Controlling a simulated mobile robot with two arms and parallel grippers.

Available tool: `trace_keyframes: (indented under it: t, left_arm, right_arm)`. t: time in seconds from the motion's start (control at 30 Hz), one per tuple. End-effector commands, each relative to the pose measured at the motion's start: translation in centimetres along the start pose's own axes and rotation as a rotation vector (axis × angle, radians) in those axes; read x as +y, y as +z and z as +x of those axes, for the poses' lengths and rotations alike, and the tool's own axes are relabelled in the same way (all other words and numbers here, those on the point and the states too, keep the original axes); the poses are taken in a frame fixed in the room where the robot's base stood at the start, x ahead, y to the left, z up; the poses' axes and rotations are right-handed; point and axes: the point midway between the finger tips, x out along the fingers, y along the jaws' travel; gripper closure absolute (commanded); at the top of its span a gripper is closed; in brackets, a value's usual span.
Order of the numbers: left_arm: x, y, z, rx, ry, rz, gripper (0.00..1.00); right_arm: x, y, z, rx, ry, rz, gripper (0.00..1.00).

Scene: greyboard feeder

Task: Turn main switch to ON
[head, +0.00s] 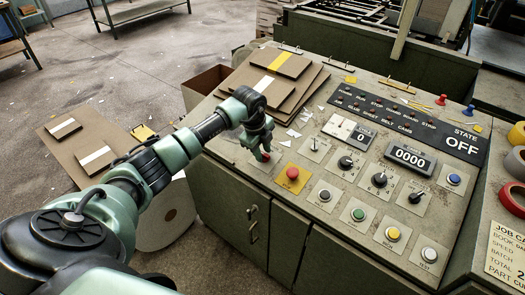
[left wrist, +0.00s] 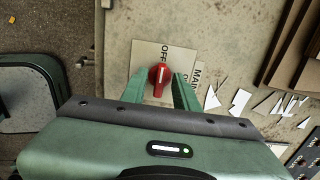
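The main switch is a red rotary knob with a white line (left wrist: 160,76), on a pale plate marked OFF and MAIN (left wrist: 147,52) in the left wrist view. In the head view the red knob (head: 265,156) shows at the panel's left edge, partly behind my fingers. My left gripper (head: 262,150) points down at it. In the left wrist view its two green fingers (left wrist: 161,90) stand apart on either side of the knob; contact cannot be told. The state display (head: 464,142) reads OFF. My right gripper is not in view.
A red button on a yellow plate (head: 292,174) sits just right of the switch. More knobs and buttons, such as a green button (head: 358,214), fill the panel. Stacked greyboards (head: 272,82) lie behind the gripper, with white paper scraps (left wrist: 240,100) near the switch.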

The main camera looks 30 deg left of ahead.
Motion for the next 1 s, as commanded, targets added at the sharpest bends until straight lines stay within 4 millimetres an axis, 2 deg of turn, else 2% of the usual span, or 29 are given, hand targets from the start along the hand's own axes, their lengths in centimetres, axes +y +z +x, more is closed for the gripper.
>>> trace_keyframes:
  t: [0.03, 0.1, 0.57, 1.0]
  left_arm:
    - [0.0, 0.0, 0.0, 0.000, 0.000, 0.000, 0.87]
    - [0.0, 0.0, 0.0, 0.000, 0.000, 0.000, 1.00]
    - [-0.1, 0.0, 0.0, 0.001, -0.002, 0.064, 1.00]
    - [-0.2, 0.0, 0.1, -0.001, -0.003, 0.413, 1.00]
  right_arm:
    - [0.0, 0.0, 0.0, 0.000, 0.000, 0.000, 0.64]
    - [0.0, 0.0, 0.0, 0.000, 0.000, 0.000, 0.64]
    - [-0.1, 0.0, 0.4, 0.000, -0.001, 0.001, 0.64]
    - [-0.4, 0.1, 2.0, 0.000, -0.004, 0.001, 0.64]
